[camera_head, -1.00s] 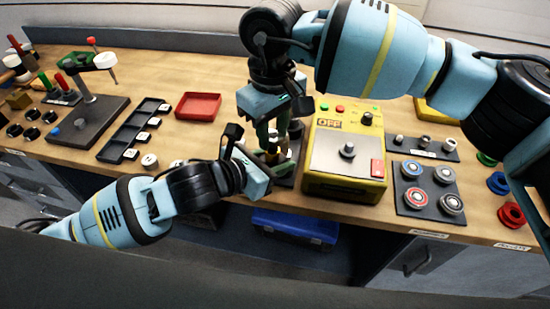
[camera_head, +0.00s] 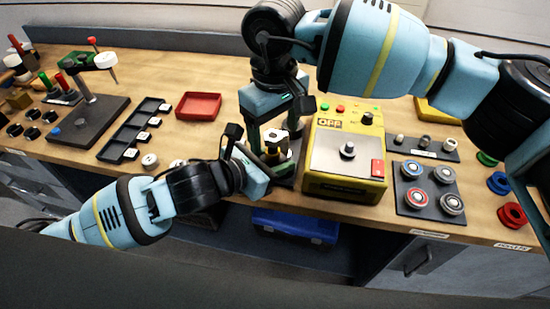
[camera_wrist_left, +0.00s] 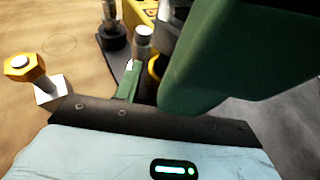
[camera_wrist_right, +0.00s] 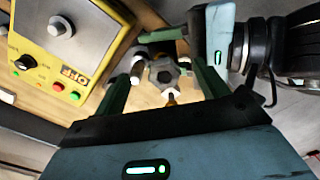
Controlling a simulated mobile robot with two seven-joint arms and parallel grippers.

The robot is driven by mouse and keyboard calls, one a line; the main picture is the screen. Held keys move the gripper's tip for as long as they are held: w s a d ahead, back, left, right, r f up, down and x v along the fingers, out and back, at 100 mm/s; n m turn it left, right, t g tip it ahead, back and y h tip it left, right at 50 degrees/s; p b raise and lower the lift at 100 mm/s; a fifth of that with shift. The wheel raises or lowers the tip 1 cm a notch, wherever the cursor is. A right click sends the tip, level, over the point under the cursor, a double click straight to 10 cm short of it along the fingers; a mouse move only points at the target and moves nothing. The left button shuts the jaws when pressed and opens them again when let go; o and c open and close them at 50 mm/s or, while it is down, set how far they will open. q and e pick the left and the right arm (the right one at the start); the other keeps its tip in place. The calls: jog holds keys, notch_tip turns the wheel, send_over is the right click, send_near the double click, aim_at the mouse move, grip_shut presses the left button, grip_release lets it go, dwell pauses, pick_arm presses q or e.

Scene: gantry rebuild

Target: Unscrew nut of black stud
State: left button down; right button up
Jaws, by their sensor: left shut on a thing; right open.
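A pale hex nut with a dark centre (camera_head: 275,136) stands upright left of the yellow box; it also shows in the right wrist view (camera_wrist_right: 165,72). The dark centre may be the black stud's end. My right gripper (camera_head: 278,138) points down from above, open, one finger on each side of the nut; I cannot tell whether they touch it. My left gripper (camera_head: 264,160) comes in low from the left and is shut on a part its fingers mostly hide. In the left wrist view, its large green finger (camera_wrist_left: 225,55) covers much of the scene.
The yellow box (camera_head: 345,180) with "OFF" display and knob stands close on the right. A yellow hex nut on a pale piece (camera_wrist_left: 25,68) shows in the left wrist view. A black tray with discs (camera_head: 430,190) is further right; a red tray (camera_head: 199,106) lies behind.

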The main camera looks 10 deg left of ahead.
jog(key=shift+s+a, duration=0.35)
jog(key=shift+s, duration=0.05)
jog(key=m, duration=0.5)
jog(key=shift+m, duration=0.3)
jog(key=shift+c, duration=0.3)
jog(key=shift+o, duration=0.3)
jog(key=m, duration=0.6)
jog(key=shift+w+d, duration=0.2)
jog(key=m, duration=1.2)
jog(key=shift+c, duration=0.3)
